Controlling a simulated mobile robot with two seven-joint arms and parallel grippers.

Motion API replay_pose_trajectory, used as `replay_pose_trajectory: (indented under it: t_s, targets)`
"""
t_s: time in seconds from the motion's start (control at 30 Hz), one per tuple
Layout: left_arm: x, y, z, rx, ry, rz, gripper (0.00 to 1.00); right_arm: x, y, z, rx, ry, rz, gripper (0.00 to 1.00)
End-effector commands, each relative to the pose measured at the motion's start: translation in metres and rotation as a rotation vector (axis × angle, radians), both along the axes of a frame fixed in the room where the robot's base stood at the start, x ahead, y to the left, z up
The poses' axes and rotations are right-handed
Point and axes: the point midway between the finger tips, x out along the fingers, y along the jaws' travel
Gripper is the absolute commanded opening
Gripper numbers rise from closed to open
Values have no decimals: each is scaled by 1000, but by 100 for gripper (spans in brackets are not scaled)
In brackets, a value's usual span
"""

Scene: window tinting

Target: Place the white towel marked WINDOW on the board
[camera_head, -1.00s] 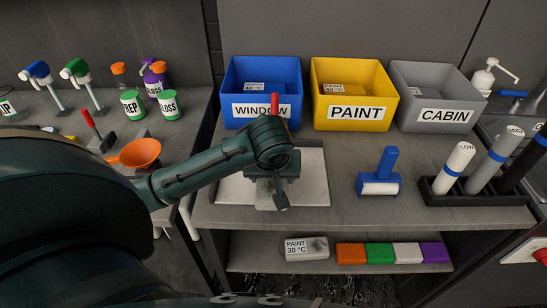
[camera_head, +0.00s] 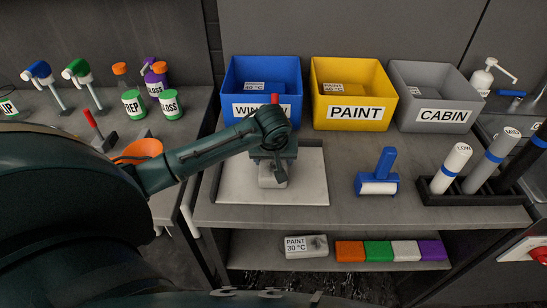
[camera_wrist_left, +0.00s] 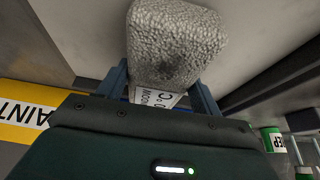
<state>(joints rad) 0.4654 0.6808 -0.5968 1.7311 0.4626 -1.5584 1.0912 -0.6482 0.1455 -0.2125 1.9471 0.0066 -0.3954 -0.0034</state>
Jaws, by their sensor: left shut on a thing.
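My left gripper (camera_head: 273,170) is over the pale board (camera_head: 311,186), which lies on the grey table below the blue bin. It is shut on the white towel (camera_wrist_left: 176,45), a rough, whitish folded block. In the left wrist view the towel sits between the two fingers of the gripper (camera_wrist_left: 161,92), and part of its printed label shows, upside down. In the head view only a bit of the towel shows under the gripper; I cannot tell whether it touches the board. My right gripper is not in view.
Behind the board stand a blue WINDOW bin (camera_head: 240,80), a yellow PAINT bin (camera_head: 390,100) and a grey CABIN bin (camera_head: 405,90). A blue roller (camera_head: 386,162) stands right of the board. A PAINT towel (camera_head: 318,247) and coloured blocks (camera_head: 378,252) lie on the shelf below.

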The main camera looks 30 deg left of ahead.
Motion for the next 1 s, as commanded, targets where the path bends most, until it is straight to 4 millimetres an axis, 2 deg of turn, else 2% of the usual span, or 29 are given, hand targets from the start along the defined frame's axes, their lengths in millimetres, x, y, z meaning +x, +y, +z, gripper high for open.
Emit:
replay_pose_trajectory:
  t_s: [0.13,0.17,0.4,0.63,0.77,0.87,1.0]
  targets:
    - [0,0,-3,-1,-1,1,39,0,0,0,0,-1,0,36]
    - [0,0,-2,0,0,0,68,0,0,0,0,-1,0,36]
    - [0,0,-2,0,0,0,87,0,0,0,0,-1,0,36]
    - [0,0,-1,1,-1,0,87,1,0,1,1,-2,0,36]
    - [-2,-2,6,0,-2,0,87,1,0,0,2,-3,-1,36]
    - [-6,-5,21,0,-5,-1,87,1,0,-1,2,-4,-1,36]
    - [-17,-11,50,-1,-7,-2,87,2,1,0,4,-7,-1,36]
